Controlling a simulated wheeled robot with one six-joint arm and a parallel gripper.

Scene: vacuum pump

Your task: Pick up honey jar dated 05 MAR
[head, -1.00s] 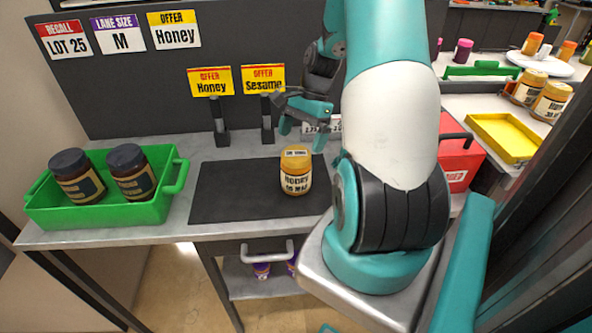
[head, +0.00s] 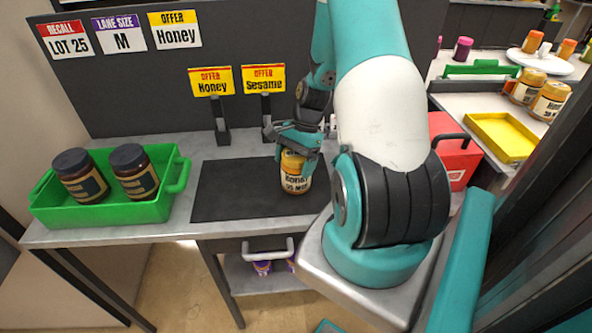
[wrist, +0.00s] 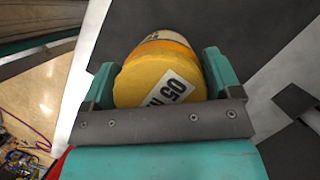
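The honey jar (head: 296,180) stands upright on the black mat (head: 236,190), toward its right side. Its label reads "HONEY" with a date line below that is hard to read in the head view. My gripper (head: 298,150) is above the jar with its fingers reaching down around the lid. In the wrist view, the jar's yellow lid (wrist: 158,82) lies between the two teal fingers of my gripper (wrist: 160,85). The lid tag shows "05" and part of another word. A small gap seems to show beside the lid on the right finger's side.
A green crate (head: 105,211) with two dark jars (head: 134,172) stands at the left. Two sign holders (head: 221,122) with Honey and Sesame cards stand behind the mat. A red box (head: 455,150) and a yellow tray (head: 502,138) are at the right.

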